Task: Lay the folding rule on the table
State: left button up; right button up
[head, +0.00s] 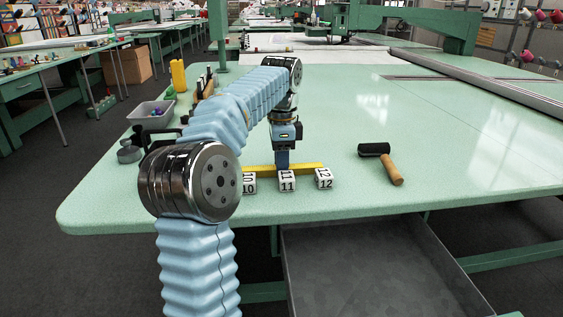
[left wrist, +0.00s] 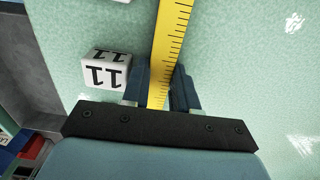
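The yellow folding rule (head: 308,168) is a straight bar across the near part of the green table (head: 430,130), just behind the number blocks. My left gripper (head: 282,165) points down at its middle. In the left wrist view the rule (left wrist: 172,40), with black marks, runs between the two fingers (left wrist: 161,92), which sit close against its sides. The gripper looks shut on it. The rule is at or very near the table top; I cannot tell whether it touches. My right gripper is not in view.
White blocks marked 10 (head: 249,185), 11 (head: 287,182) and 12 (head: 324,178) stand in front of the rule, near the table edge. A wooden-handled tool (head: 383,160) lies right. A grey bin (head: 151,114) stands left. The table's right side is largely clear.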

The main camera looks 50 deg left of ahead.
pick_arm(q)
jog(key=shift+o, duration=0.6)
jog(key=shift+r, duration=0.1)
notch_tip(320, 180, up, 8)
jog(key=p, duration=0.2)
jog(key=shift+p, duration=0.35)
